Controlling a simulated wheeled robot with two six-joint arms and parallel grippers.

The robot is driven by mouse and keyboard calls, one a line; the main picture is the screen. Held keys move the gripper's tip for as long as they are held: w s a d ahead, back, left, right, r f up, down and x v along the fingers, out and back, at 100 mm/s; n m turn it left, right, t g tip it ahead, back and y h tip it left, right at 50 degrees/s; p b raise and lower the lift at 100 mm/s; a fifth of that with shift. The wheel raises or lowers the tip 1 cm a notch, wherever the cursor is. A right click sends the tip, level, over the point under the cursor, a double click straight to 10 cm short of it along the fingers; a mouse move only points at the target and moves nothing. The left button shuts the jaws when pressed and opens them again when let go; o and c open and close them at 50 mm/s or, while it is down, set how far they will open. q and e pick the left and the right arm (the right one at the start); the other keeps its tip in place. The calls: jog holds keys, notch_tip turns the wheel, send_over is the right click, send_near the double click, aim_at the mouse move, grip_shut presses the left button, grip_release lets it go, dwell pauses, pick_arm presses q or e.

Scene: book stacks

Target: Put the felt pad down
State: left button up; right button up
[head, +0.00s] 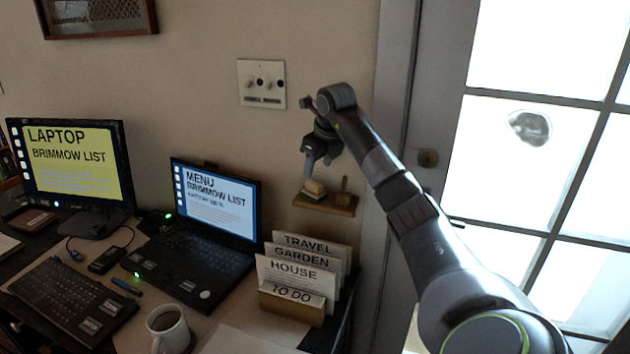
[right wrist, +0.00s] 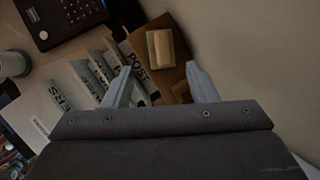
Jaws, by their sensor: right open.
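A small block with a beige top and a greenish edge, which looks like the felt pad (head: 314,187), rests on a small wooden wall shelf (head: 330,207). In the right wrist view the pad (right wrist: 160,48) lies on the brown shelf (right wrist: 145,20), ahead of the fingers. My right gripper (head: 319,162) is above the shelf with its fingers pointing down. My left gripper is in neither view.
A small brown upright item (head: 344,190) stands on the shelf to the right of the pad. Below is a letter holder (head: 292,305) with labelled cards. A laptop (head: 215,210), a monitor (head: 70,160) and a mug (head: 168,325) stand on the desk. A glazed door is at the right.

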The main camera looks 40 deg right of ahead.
jog(key=shift+v, duration=1.6)
